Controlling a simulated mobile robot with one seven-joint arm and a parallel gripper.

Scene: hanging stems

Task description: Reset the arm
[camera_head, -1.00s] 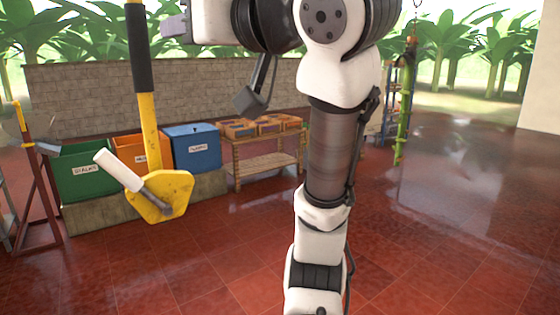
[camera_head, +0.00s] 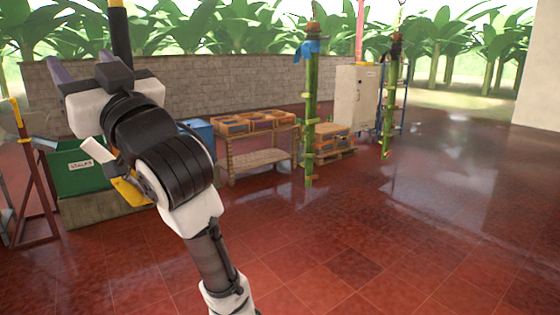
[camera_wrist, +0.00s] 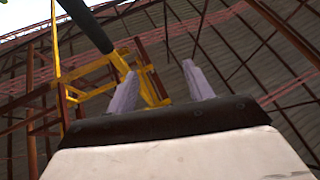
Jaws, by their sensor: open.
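My gripper (camera_head: 76,70) is at the upper left of the head view, raised and pointing up. In the wrist view its two pale purple fingers (camera_wrist: 163,92) stand well apart with nothing between them. My white and black arm hides part of the bins and most of a yellow hanging tool with a black grip (camera_head: 120,32). The black grip also shows beyond the fingers in the wrist view (camera_wrist: 88,22). It looks close to the gripper, but I cannot tell whether they touch.
A green bin (camera_head: 75,172) and a blue bin (camera_head: 200,130) stand behind my arm. A wooden table (camera_head: 255,158) holds several crates. Green stems hang at the middle (camera_head: 310,110) and right (camera_head: 392,95). A grey cabinet (camera_head: 357,95) stands between them. The red floor at right is clear.

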